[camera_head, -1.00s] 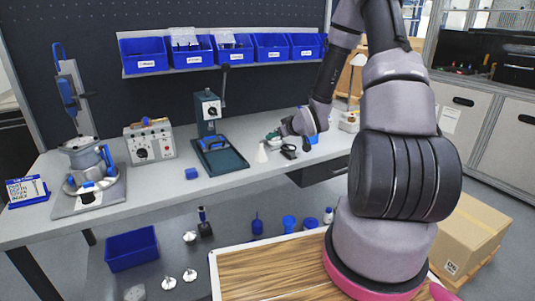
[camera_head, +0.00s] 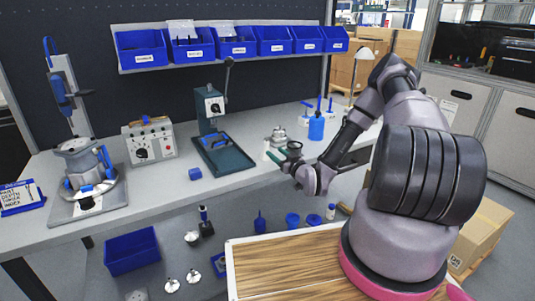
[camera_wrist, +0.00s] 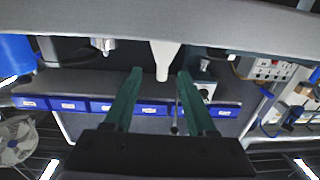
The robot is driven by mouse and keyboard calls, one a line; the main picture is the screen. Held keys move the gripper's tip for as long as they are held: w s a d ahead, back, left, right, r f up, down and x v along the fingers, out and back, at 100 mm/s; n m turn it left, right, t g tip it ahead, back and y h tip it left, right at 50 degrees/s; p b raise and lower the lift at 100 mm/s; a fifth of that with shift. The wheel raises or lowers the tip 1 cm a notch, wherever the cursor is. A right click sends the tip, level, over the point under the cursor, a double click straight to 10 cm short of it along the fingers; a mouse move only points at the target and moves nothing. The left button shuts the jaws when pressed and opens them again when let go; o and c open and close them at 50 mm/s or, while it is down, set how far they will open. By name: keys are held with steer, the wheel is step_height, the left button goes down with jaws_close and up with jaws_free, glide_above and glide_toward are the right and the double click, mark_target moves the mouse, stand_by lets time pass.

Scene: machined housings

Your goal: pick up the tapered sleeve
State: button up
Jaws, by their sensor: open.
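The tapered sleeve is a small white cone-shaped piece (camera_head: 266,150) near the front edge of the bench in the head view. In the wrist view, which appears upside down, the sleeve (camera_wrist: 164,58) shows as a white taper between the lines of the two fingers. My gripper (camera_head: 278,158) is at the bench's front edge, right by the sleeve in the head view. In the wrist view its two green fingers (camera_wrist: 160,75) are spread apart with nothing held. The sleeve looks a little beyond the fingertips; the exact gap is hard to tell.
A metal part (camera_head: 278,137) stands just behind the sleeve, and a blue bottle (camera_head: 316,128) to the right. Blue bins (camera_head: 140,46) hang above. The bench front edge is close to my gripper.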

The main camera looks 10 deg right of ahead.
mark_target(267, 147)
steer(key=x, duration=0.7)
steer(key=shift+s+a+r, duration=0.15)
steer(key=shift+a+r, duration=0.05)
steer(key=shift+r, duration=0.15)
jaws_close()
